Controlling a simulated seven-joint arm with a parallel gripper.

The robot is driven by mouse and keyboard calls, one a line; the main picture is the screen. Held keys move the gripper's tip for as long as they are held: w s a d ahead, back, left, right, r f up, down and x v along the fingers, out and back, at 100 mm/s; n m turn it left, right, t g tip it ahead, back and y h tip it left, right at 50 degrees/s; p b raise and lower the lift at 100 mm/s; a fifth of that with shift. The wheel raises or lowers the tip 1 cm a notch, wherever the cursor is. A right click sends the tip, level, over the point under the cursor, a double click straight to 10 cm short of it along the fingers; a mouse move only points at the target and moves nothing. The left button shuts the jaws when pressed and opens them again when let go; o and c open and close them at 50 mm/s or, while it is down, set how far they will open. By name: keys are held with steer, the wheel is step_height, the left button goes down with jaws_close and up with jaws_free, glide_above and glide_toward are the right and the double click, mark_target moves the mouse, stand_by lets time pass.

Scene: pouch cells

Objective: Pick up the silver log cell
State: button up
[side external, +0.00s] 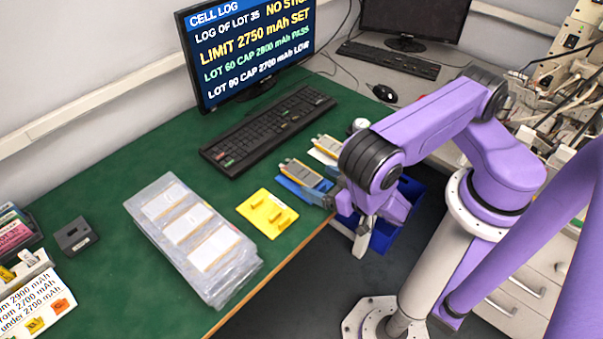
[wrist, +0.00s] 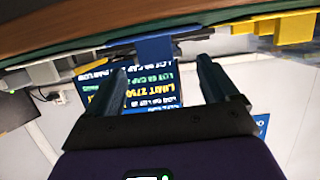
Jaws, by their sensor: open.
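In the side view, one silver cell (side external: 302,173) with orange edging lies on a blue pad (side external: 318,199) near the table's front edge. A second silver cell (side external: 328,144) lies on a white pad behind it. I cannot read a lot mark on either. The blue pad's edge (wrist: 155,48) shows beyond the fingertips.
A yellow fixture (side external: 267,212) sits left of the blue pad, then a clear tray (side external: 155,213) with several white panels. A keyboard (side external: 268,128) and a monitor (side external: 250,45) with cell log text stand behind. A blue bin (side external: 384,236) is below the table edge.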

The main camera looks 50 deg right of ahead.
mark_target(304, 175)
steer(key=shift+x, duration=2.85)
steer(key=c, duration=1)
